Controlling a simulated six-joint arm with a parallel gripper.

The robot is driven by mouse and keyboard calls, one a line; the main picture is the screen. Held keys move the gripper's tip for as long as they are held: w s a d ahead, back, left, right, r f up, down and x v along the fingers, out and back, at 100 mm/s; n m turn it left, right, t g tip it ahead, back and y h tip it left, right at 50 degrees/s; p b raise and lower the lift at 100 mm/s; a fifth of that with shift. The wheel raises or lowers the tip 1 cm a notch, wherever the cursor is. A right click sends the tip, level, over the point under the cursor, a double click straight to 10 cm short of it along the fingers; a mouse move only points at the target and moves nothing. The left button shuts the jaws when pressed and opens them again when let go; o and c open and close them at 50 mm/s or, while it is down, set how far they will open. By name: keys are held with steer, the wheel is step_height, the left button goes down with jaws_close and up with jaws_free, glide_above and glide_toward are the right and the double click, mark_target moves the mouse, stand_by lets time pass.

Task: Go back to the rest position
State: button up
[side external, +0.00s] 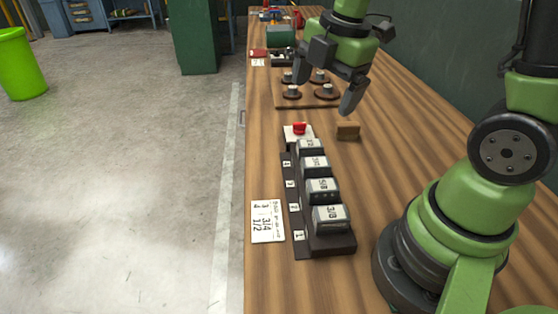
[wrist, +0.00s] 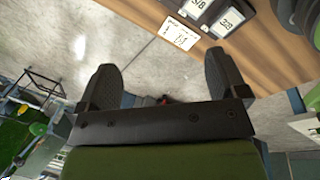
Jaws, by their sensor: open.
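My gripper (side external: 326,90) hangs above the wooden bench near the small brown block and the board of round pieces. It also shows in the wrist view (wrist: 165,80), with its two dark fingers spread wide and nothing between them. A dark rack (side external: 335,245) on the bench holds several grey labelled blocks in a row; the nearest block (side external: 330,218) reads 3/8. A white card (side external: 267,222) with handwritten fractions lies left of the rack. Part of that card shows in the wrist view (wrist: 180,34).
A red button (side external: 299,128) on a white base stands beyond the rack. A small brown block (side external: 348,131) lies right of it. A wooden board (side external: 283,101) with several round pieces lies behind. The bench's left edge borders open concrete floor (side external: 130,170).

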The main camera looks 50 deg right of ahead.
steer(key=s+a+r+m+t+y, duration=0.1)
steer(key=s+a+r+m+t, duration=0.1)
steer(key=m, duration=0.8)
steer(key=s+a+r+m+t, duration=0.2)
steer(key=s+a+r+m, duration=0.2)
steer(key=s+r+m, duration=0.3)
steer(key=s+m, duration=0.1)
steer(key=m, duration=0.3)
steer(key=shift+s+t+y, duration=0.3)
steer(key=shift+t+y, duration=0.1)
steer(key=shift+d, duration=0.1)
